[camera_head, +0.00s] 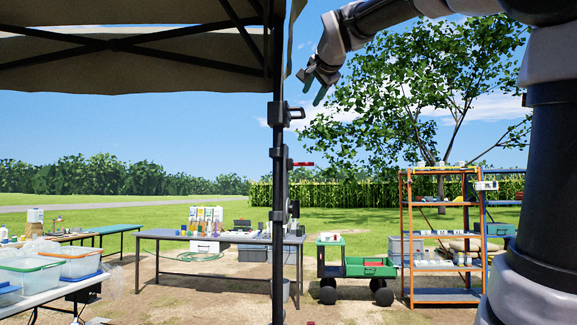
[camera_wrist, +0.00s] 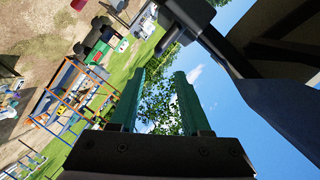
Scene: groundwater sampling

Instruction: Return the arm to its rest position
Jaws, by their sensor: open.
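My gripper (camera_head: 314,85) is raised high in the head view, left of the tree and close to the right of the canopy pole. Its fingers point down and to the left, and nothing is between them. In the wrist view my gripper (camera_wrist: 158,98) shows two green fingers spread apart, with tree leaves and sky between them. My arm comes in from the right side of the head view and reaches over the top to the gripper.
A dark canopy pole (camera_head: 279,180) stands just left of my gripper, under a canopy (camera_head: 130,60). Beyond are a table (camera_head: 170,235) with bottles, a green cart (camera_head: 355,267) and an orange shelf rack (camera_head: 405,245). Plastic bins (camera_head: 30,275) stand at lower left. Open sky surrounds the gripper's right side.

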